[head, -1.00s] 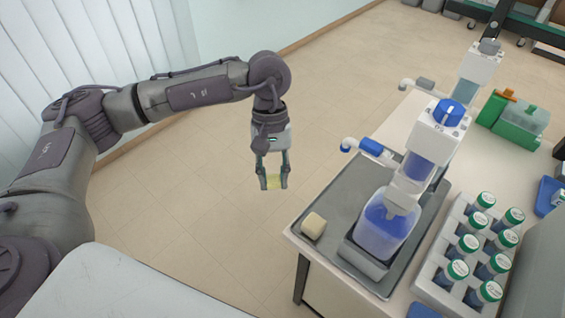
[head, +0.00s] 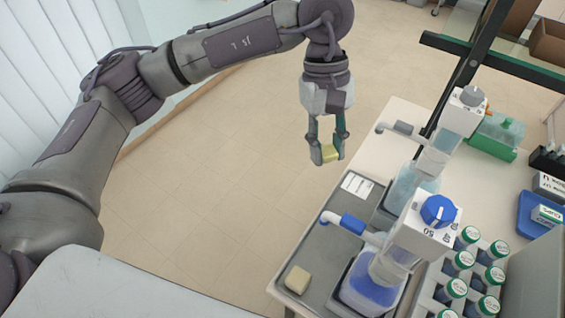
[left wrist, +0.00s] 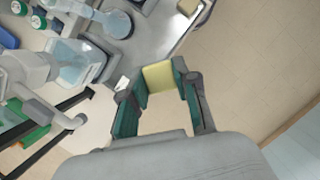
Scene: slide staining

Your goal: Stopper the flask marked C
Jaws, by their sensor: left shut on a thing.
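My left gripper (head: 327,157) is shut on a small yellow stopper-like block (head: 331,152). It holds the block in the air near the far left edge of the bench; the block also shows between the fingers in the left wrist view (left wrist: 160,77). A flask with deep blue liquid (head: 370,290) and a blue-knobbed dispenser stands on the near tray. A flask with pale blue liquid (head: 402,187) and a grey-knobbed dispenser stands behind it. A beige block (head: 297,279) lies on the near tray's left corner. I cannot read a C on either flask. My right gripper is out of view.
A white label card (head: 357,185) lies at the grey tray's (head: 322,248) far end. Several green-capped bottles (head: 467,236) stand in a rack at right. A green holder (head: 490,150) is at the back. Open floor lies left of the bench.

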